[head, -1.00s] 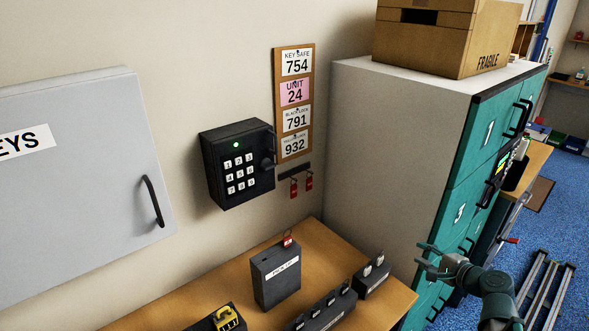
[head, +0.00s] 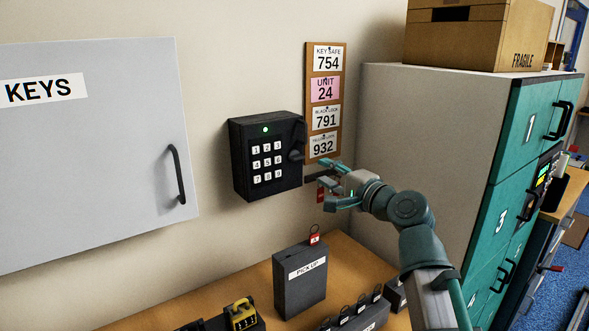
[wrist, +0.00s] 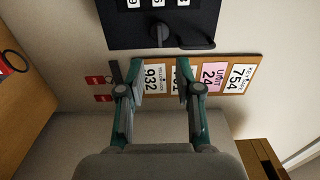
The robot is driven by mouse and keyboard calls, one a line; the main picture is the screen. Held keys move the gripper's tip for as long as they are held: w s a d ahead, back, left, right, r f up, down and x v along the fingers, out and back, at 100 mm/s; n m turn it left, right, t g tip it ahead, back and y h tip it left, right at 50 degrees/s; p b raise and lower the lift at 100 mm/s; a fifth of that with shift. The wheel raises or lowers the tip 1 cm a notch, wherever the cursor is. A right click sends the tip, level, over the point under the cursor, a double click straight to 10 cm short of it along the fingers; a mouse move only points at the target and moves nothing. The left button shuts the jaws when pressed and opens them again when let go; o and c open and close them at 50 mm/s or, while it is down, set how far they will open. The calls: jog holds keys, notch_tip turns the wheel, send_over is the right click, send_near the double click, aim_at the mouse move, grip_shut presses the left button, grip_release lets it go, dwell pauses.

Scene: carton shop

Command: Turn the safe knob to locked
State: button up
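The black key safe (head: 266,157) hangs on the wall in the head view, with a keypad and a lit green light on its front. Its dark knob (head: 297,155) is on the right part of the front. In the wrist view the safe (wrist: 118,25) is at the top, with the round knob (wrist: 159,34) and a dark handle (wrist: 195,40) beside it. My gripper (head: 325,184) is to the right of and below the safe, open and empty. In the wrist view my gripper's fingers (wrist: 159,75) are apart, below the knob and not touching it.
A code board (head: 325,100) hangs right of the safe, with red tags on a small rack (head: 322,178) beneath. A grey KEYS cabinet (head: 95,150) is at left. A PICK UP box (head: 300,281) stands on the wooden bench (head: 250,283). Teal lockers (head: 510,190) stand at right.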

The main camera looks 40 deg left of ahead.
aim_at(300, 159)
jog(key=p+x, duration=0.2)
jog(key=x, duration=0.8)
jog(key=shift+w+f, duration=0.1)
grip_shut()
